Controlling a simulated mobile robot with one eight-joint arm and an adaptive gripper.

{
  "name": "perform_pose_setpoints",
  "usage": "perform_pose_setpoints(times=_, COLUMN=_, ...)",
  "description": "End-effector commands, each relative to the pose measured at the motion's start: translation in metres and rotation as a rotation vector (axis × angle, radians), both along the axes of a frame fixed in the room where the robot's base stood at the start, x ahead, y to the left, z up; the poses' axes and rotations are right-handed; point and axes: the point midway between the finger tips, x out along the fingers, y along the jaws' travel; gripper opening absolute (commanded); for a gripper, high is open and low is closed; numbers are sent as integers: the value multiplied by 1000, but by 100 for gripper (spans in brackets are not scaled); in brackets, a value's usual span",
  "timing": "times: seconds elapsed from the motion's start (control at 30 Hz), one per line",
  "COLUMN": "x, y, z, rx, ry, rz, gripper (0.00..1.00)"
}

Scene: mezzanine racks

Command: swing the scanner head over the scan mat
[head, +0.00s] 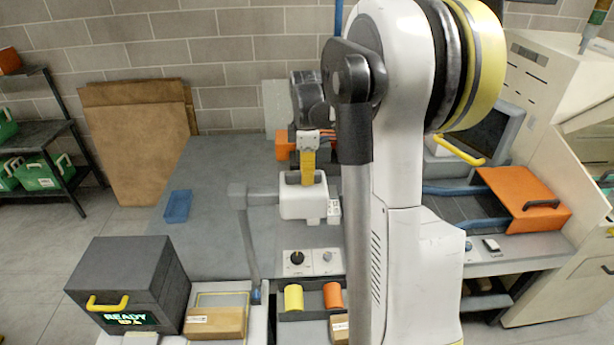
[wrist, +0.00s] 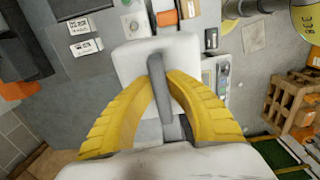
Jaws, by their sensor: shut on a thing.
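The white scanner head (head: 303,203) hangs on a grey swing arm (head: 262,198) from an upright post (head: 249,250), over the grey worktop. The head also fills the middle of the wrist view (wrist: 130,58), with a grey bar handle (wrist: 155,66) on top. My gripper (head: 308,178) reaches down to the head from above. In the wrist view its yellow fingers (wrist: 158,88) are closed on the handle from both sides. The pale scan mat (head: 222,298), with a yellow outline, appears at the lower left, apart from the head. A cardboard parcel (head: 215,323) covers its near part.
A dark box (head: 130,283) with a yellow handle and a READY screen stands left of the mat. A knob panel (head: 312,262) and yellow and orange rolls (head: 293,297) lie right of the post. A blue tray (head: 178,206) sits on the otherwise clear left worktop.

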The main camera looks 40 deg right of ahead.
Motion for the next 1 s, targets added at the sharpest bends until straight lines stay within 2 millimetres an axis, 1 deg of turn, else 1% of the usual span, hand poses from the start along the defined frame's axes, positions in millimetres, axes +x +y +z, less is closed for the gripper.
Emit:
perform_pose_setpoints(times=0.27, x=-5, y=4, z=-1, rx=1, ry=1, rz=-29, gripper=0)
perform_pose_setpoints(times=0.47, x=-20, y=17, z=-2, rx=1, ry=1, rz=-124, gripper=0)
perform_pose_setpoints(times=0.67, x=-41, y=41, z=-3, rx=1, ry=1, rz=-286, gripper=0)
perform_pose_setpoints(times=0.8, x=-55, y=63, z=-3, rx=0, ry=1, rz=-418, gripper=0)
perform_pose_setpoints(times=1.0, x=-69, y=97, z=-2, rx=0, ry=1, rz=-605, gripper=0)
